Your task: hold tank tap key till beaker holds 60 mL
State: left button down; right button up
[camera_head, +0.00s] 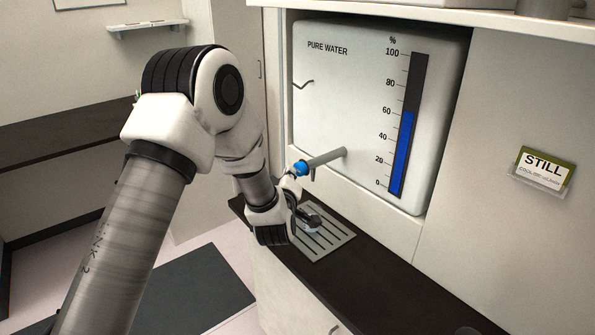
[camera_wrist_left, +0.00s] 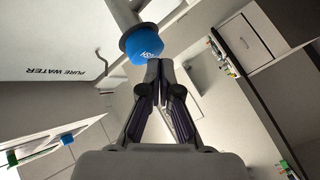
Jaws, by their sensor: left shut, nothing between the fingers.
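The blue tap key (camera_head: 301,168) sits at the end of the grey spout on the pure water tank (camera_head: 335,125). In the left wrist view the tap key (camera_wrist_left: 142,45) is large and close. My left gripper (camera_wrist_left: 158,65) is shut and empty, its fingertips right beside the key's lower edge; I cannot tell whether they touch it. In the head view the fingers are hard to make out near the key. A small dark and glassy shape shows over the drip tray, partly behind my wrist; I cannot tell whether it is the beaker, and no level is readable. My right gripper is not in view.
The tank's level gauge (camera_head: 403,155) shows blue to about 60 percent. The slotted drip tray (camera_head: 335,240) lies on the dark counter (camera_head: 385,288) below the spout. A STILL sign (camera_head: 543,168) hangs on the right panel.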

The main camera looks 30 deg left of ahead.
pick_arm(q)
jog(key=shift+w+d, duration=0.2)
jog(key=shift+w, duration=0.25)
dwell(0.6)
dwell(0.5)
jog(key=shift+s+a+b, duration=0.35)
jog(key=shift+s+b, duration=0.05)
jog(key=shift+s, duration=0.45)
jog(key=shift+s+a+b, duration=0.1)
jog(key=shift+s+a, duration=0.25)
jog(key=shift+s, duration=0.45)
jog(key=shift+s+a+b, duration=0.1)
jog(key=shift+s+a, duration=0.2)
jog(key=shift+s, duration=0.45)
jog(key=shift+s+a+b, duration=0.1)
jog(key=shift+s+a, duration=0.25)
jog(key=shift+s, duration=0.45)
dwell(1.1)
